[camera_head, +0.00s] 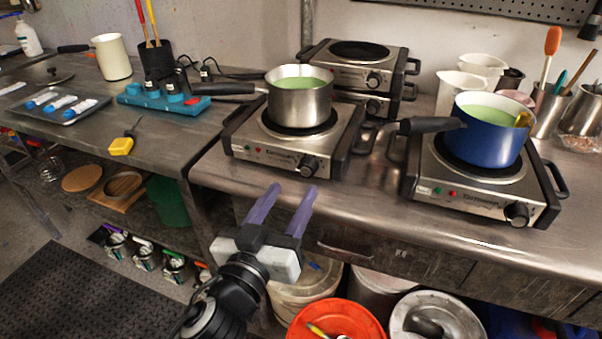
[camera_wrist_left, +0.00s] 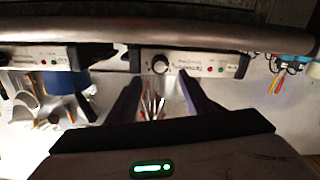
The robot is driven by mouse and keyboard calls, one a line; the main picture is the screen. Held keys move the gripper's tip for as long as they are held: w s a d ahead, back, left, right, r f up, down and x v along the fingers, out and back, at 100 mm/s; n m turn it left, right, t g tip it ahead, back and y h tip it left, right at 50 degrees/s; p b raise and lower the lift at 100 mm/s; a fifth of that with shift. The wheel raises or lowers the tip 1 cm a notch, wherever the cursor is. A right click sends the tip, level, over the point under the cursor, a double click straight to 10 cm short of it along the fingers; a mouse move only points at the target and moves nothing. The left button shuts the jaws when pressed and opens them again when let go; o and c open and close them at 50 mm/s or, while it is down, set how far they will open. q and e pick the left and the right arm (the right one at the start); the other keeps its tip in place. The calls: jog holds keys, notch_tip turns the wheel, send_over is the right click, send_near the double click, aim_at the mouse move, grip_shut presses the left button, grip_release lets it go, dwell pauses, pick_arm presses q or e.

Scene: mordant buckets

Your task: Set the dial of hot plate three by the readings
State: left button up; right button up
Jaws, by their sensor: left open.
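A hot plate (camera_head: 262,146) with a black dial (camera_head: 308,167) stands on the steel bench, carrying a steel pot (camera_head: 300,103) of green liquid. A second hot plate (camera_head: 470,192) with its dial (camera_head: 517,214) stands to the right under a blue pot (camera_head: 487,138) of green liquid. More hot plates (camera_head: 358,76) are stacked behind. I cannot read which is number three. My left gripper (camera_head: 289,192) is open and empty, below and in front of the left plate's dial. In the left wrist view, a dial (camera_wrist_left: 160,64) appears between the open fingers (camera_wrist_left: 161,92), apart from them. My right gripper is out of view.
The bench's front edge (camera_head: 386,231) runs close to my left gripper. Buckets (camera_head: 335,316) stand below it. A yellow-handled probe (camera_head: 122,146) and a blue block (camera_head: 165,103) lie on the left table. The blue pot's handle (camera_head: 430,125) juts left between the plates.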

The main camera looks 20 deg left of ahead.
aim_at(305, 171)
pick_arm(q)
jog(key=w, duration=0.6)
jog(key=shift+w+d+f+p, duration=0.1)
jog(key=shift+w+p, duration=0.05)
jog(key=shift+p, duration=0.25)
jog(key=shift+c, duration=0.2)
jog(key=c, duration=1)
